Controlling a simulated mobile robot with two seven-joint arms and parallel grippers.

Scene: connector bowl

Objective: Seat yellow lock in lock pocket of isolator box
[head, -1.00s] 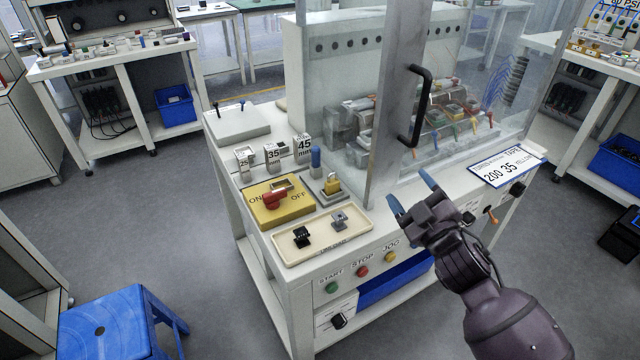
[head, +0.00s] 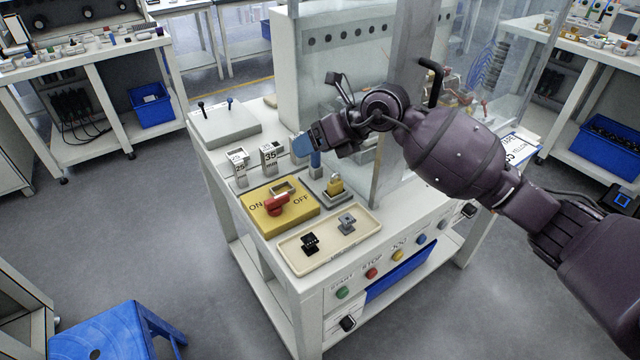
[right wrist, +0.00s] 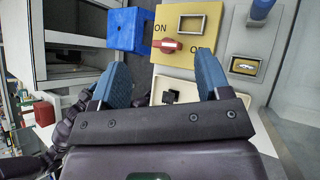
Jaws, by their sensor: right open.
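The yellow lock (head: 335,184) sits on a small grey stand right of the isolator box, in front of a blue post. In the right wrist view the lock (right wrist: 243,66) shows from above at the right. The yellow isolator box (head: 258,214) has a red switch between ON and OFF. Its lock pocket (head: 283,189) is a rectangular opening behind the switch and looks empty; the pocket also shows in the right wrist view (right wrist: 192,25). My right gripper (head: 302,145) is open and empty, with blue fingers, above the bench behind the box. My left gripper is not in view.
A cream tray (head: 287,254) with a black and a grey connector lies in front. Number blocks (head: 238,164) stand behind the box. A clear guard panel with a grey post (head: 388,170) rises close to my right arm. A blue stool (head: 110,335) stands at lower left.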

